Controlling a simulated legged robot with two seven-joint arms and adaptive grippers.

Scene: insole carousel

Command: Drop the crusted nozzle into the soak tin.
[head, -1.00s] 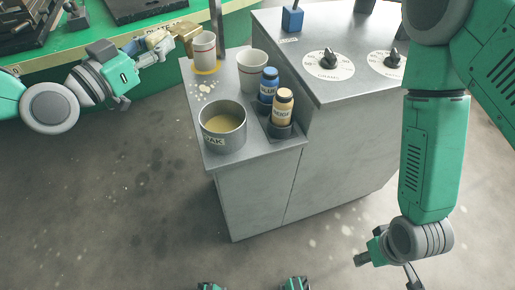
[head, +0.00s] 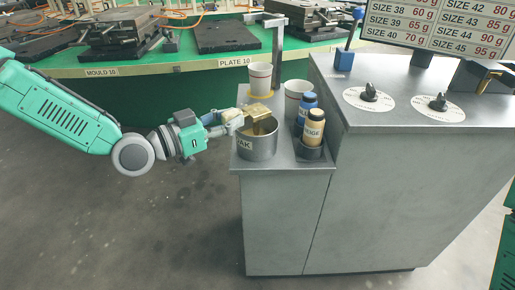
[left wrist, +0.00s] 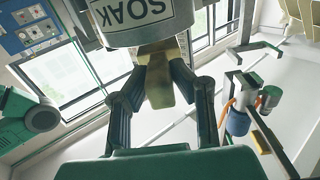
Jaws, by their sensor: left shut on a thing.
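The crusted nozzle (head: 261,112) is a brass-coloured block with a paler end. My left gripper (head: 226,119) is shut on that paler end, at the left of the tin. The nozzle's brass part is over the mouth of the soak tin (head: 257,145), a grey round tin lettered SOAK; I cannot tell whether it touches the rim or the contents. In the left wrist view the fingers (left wrist: 160,92) close on the nozzle (left wrist: 157,80), and the tin's SOAK label (left wrist: 138,12) is just beyond. The tin stands on the grey stand's low shelf. My right gripper is out of view.
Blue and cream bottles (head: 313,128) stand in a holder right of the tin. Two white cups (head: 259,78) stand behind. The higher counter (head: 415,115) with dials is at the right. A green bench (head: 170,85) with moulds lies behind. The floor at left is clear.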

